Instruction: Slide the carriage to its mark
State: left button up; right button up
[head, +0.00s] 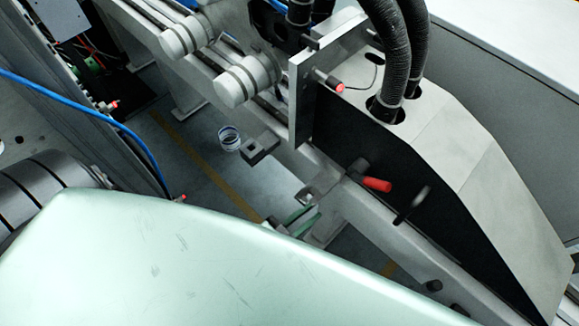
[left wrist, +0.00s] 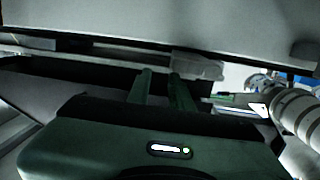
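A grey housing (head: 450,140) with a black side stands on the long rail at the right in the head view; I cannot tell for certain whether it is the carriage. A red handle (head: 376,184) sticks out of its lower side. No mark can be made out with certainty. My left gripper (head: 304,219) has its green fingers beside a small grey bracket (head: 318,191) under the rail. In the left wrist view, the fingers (left wrist: 160,78) stand apart with a dark gap between them, and a pale block (left wrist: 198,66) lies just beyond their tips. My right gripper is out of view.
Two thick black hoses (head: 399,50) run into the housing's top. Grey rollers (head: 247,80) sit at the upper left, and a small grey block (head: 260,148) juts from the rail. A blue cable (head: 100,112) crosses the left. Floor with a yellow line (head: 195,155) shows below.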

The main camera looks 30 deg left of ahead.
pick_arm(q)
jog(key=s+a+f+g+y, duration=0.1)
jog(key=s+f+g, duration=0.1)
jog(key=f, duration=0.5)
jog(key=s+a+f+g+y, duration=0.2)
jog(key=s+f+g, duration=0.1)
jog(key=f, duration=0.4)
jog(key=shift+s+a+g, duration=0.3)
jog(key=shift+s+g, duration=0.05)
jog(key=shift+g, duration=0.35)
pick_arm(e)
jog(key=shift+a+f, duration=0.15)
pick_arm(q)
jog(key=w+d+r+t+h, duration=0.1)
jog(key=w+r+t, duration=0.2)
jog(key=r, duration=0.3)
jog(key=w+d+r+t+h, duration=0.2)
jog(key=w+r+t, duration=0.1)
jog(key=r, duration=0.4)
jog(key=a+f+p+v, duration=0.1)
jog(key=v, duration=0.7)
jog(key=shift+r, duration=0.25)
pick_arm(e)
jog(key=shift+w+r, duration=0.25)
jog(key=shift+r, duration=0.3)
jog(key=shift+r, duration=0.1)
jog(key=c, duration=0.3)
